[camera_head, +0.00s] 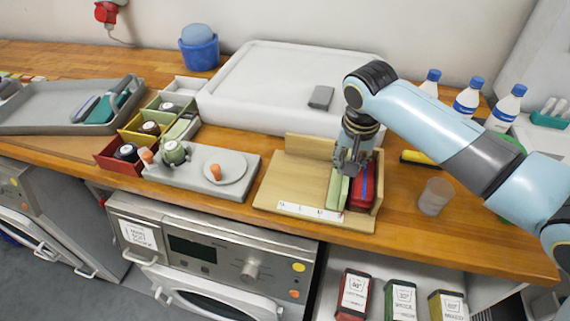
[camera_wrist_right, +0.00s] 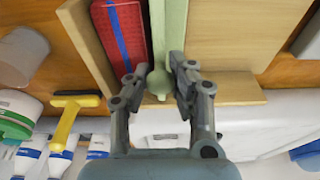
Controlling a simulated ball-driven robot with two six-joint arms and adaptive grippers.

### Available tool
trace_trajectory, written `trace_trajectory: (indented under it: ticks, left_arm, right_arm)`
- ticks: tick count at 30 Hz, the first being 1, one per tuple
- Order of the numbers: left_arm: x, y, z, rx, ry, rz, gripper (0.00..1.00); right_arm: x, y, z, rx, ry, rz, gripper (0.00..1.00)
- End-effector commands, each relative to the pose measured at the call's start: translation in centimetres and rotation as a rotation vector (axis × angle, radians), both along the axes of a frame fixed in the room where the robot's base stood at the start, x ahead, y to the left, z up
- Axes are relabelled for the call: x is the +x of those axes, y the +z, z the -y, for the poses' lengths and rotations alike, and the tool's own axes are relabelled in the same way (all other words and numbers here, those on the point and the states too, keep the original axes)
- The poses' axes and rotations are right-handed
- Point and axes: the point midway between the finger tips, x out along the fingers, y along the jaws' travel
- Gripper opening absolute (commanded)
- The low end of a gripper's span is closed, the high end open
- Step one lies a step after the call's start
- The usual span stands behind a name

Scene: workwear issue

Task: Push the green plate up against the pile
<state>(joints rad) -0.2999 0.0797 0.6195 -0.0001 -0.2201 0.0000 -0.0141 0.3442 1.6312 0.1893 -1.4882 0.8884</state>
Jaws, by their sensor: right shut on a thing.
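The light green plate (camera_head: 338,192) stands on edge in a wooden tray (camera_head: 285,182), left of the red pile (camera_head: 362,190) with a blue band. In the right wrist view the green plate (camera_wrist_right: 168,30) runs close beside the red pile (camera_wrist_right: 122,32). Only a thin line parts them there; I cannot tell if they touch. My right gripper (camera_head: 348,163) comes down over the plate's far end. Its fingers are shut on the plate's rounded knob, and the gripper (camera_wrist_right: 158,78) shows this from above. My left gripper is out of view.
The tray's back wall (camera_head: 310,147) rises behind the gripper. A grey board (camera_head: 205,182) with a plate stands left.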

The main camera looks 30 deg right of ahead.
Motion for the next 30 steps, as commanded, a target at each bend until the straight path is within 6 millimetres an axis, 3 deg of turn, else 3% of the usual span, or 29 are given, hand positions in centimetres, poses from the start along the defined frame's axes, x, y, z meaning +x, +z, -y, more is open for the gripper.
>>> trace_trajectory:
  ticks: [1,6,16,30]
  left_arm:
    - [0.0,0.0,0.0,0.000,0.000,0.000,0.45]
    - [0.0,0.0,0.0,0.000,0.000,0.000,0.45]
    - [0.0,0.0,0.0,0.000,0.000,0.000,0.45]
    - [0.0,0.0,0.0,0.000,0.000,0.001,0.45]
  right_arm:
    - [-0.1,0.1,0.2,-0.002,0.001,0.000,0.21]
    - [0.0,0.0,0.1,-0.001,0.001,0.000,0.42]
    - [0.0,0.5,0.1,0.000,0.001,0.003,0.42]
    - [0.0,5.7,0.1,-0.002,0.002,0.002,0.42]
